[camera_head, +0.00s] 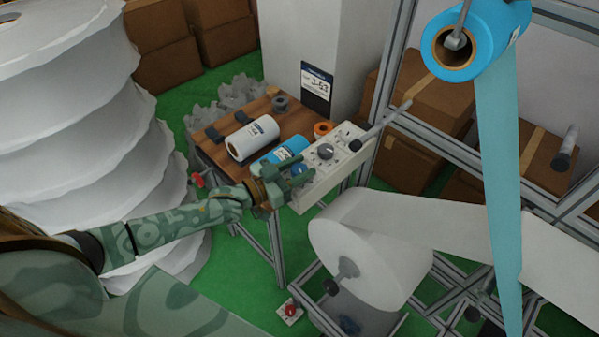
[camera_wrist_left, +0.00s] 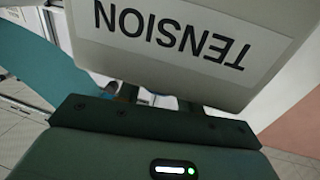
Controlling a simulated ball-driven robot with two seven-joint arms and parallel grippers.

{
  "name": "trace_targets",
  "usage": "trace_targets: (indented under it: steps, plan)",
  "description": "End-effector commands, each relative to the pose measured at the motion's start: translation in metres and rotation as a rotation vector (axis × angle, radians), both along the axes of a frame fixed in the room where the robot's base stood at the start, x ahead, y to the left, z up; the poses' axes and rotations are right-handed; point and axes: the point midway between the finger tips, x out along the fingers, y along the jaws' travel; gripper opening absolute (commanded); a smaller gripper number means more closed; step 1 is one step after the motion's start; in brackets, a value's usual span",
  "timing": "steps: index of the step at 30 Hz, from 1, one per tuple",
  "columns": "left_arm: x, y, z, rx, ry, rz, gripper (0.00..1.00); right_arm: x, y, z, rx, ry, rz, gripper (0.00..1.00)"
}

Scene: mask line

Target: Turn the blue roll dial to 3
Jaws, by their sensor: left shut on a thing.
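A white control box (camera_head: 335,160) at the table's front right carries several dials. The blue dial (camera_head: 299,168) is at its near left end, partly covered by my left gripper. My left gripper (camera_head: 296,177) is at this dial, with its dark green fingers shut on it. In the left wrist view a pale panel marked TENSION (camera_wrist_left: 180,38), upside down, fills the top, above the gripper body (camera_wrist_left: 150,130). The dial's pointer and numbers cannot be read in either view. My right gripper is not in view.
A black dial (camera_head: 326,151) sits farther along the box. A white roll (camera_head: 252,137) and a blue roll (camera_head: 284,150) lie on the wooden table (camera_head: 210,150). A hanging blue roll (camera_head: 470,45) and a large white roll (camera_head: 360,262) stand on the metal frame at right.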

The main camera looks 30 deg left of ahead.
Motion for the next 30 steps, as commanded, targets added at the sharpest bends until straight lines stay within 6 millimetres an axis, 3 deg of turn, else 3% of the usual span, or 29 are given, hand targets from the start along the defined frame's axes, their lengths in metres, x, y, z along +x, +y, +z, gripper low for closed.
trace_targets:
  steps: [3,12,30]
  plan:
    - [0.001,0.002,-0.006,0.008,-0.001,-0.102,0.14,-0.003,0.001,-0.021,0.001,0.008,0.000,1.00]
    - [0.001,0.001,-0.005,0.004,0.000,-0.297,0.14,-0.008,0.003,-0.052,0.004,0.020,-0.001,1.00]
    - [0.000,0.000,0.000,-0.001,-0.001,-0.404,0.14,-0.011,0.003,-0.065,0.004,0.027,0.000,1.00]
